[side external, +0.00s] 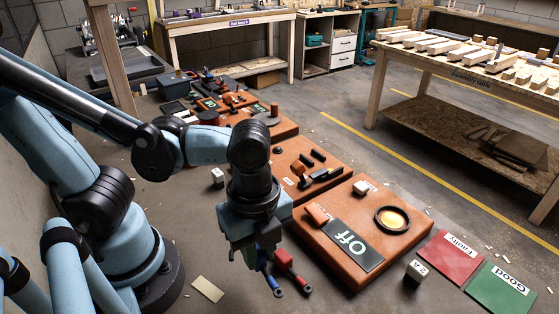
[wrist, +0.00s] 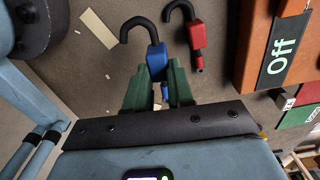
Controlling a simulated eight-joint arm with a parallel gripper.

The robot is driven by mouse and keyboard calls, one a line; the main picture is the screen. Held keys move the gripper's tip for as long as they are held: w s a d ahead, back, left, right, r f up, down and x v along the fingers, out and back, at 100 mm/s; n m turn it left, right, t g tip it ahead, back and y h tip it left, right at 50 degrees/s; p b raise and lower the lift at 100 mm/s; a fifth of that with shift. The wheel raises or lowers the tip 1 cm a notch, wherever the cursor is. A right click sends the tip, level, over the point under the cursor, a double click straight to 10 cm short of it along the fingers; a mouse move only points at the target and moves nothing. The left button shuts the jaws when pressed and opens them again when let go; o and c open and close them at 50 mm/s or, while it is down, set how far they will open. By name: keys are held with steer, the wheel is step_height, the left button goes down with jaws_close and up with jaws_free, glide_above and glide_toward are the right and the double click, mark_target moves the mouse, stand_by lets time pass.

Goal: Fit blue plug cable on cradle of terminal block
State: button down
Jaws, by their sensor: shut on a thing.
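My gripper (side external: 262,266) points down in front of the large orange panel in the side external view. In the wrist view its green fingers (wrist: 158,82) are closed around a blue plug (wrist: 156,62), whose black hooked cable end (wrist: 135,27) points away from the fingers. The blue plug also shows below the gripper in the side external view (side external: 272,282). A red plug (wrist: 195,36) with a similar black hook lies just right of the fingers; it also shows in the side external view (side external: 288,268). I cannot make out the cradle of the terminal block.
The orange panel (side external: 340,280) carries a black "Off" plate (side external: 343,240) and a round lit lamp (side external: 392,219). A "2A" block (side external: 415,272) stands beside red "Faulty" (side external: 450,255) and green "Good" (side external: 503,288) mats. More orange panels with parts (side external: 305,160) lie behind. A wooden table stands at right.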

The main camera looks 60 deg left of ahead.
mark_target(261, 253)
steer(key=shift+r, duration=1.95)
steer(key=shift+w+r, duration=0.2)
steer(key=shift+w, duration=0.05)
steer(key=w+a+r, duration=0.1)
steer(key=w+a, duration=0.4)
steer(key=w, duration=0.7)
steer(key=w+a+r, duration=0.1)
steer(key=w+a, duration=0.4)
steer(key=w, duration=0.6)
steer(key=w+a+f, duration=0.4)
steer(key=w+a, duration=0.3)
steer(key=a, duration=0.4)
steer(key=shift+n, duration=0.3)
steer(key=shift+d+f, duration=0.2)
steer(key=shift+f, duration=2.45)
steer(key=shift+f, duration=0.15)
